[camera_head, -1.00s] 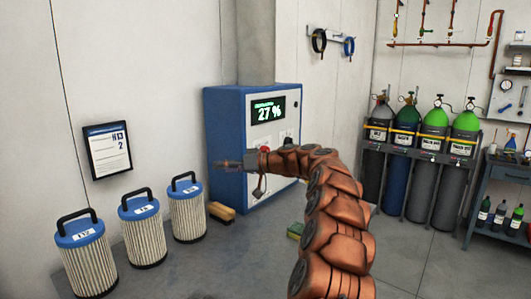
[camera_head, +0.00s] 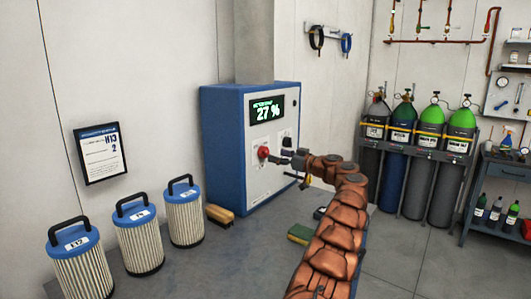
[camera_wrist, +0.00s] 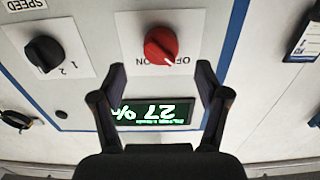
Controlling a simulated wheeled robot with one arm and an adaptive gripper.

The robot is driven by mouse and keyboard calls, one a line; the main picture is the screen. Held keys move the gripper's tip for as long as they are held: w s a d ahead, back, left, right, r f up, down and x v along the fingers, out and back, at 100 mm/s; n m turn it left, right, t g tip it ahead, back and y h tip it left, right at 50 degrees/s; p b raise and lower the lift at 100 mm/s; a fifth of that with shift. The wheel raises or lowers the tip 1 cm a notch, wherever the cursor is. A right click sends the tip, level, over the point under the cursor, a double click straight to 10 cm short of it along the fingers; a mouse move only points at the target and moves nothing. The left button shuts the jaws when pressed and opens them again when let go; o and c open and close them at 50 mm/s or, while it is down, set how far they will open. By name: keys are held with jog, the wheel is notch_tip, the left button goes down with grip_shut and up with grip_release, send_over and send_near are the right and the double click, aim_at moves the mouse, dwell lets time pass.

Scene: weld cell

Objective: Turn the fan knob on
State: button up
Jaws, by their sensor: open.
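A red knob (camera_head: 263,152) is on the front of the blue and white cabinet (camera_head: 223,150), below a lit display reading 27 % (camera_head: 267,110). In the upside-down wrist view the red knob (camera_wrist: 160,43) sits on a white plate with OFF and ON printed by it. A pale mark on the knob points toward the OFF side. A black knob (camera_wrist: 45,55) marked SPEED, with 1 and 2, is beside it. My gripper (camera_head: 284,158) is at the cabinet front, just right of the red knob. In the wrist view its fingers (camera_wrist: 160,72) are apart and empty, short of the knob.
Several gas cylinders (camera_head: 428,150) stand in a rack at right, beside a dark blue cart (camera_head: 507,185). Filter canisters (camera_head: 184,215) stand at left.

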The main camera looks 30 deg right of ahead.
aim_at(268, 153)
jog(key=shift+p+x, duration=1.25)
jog(key=shift+x, duration=1.7)
jog(key=shift+a, duration=0.1)
jog(key=c, duration=1.2)
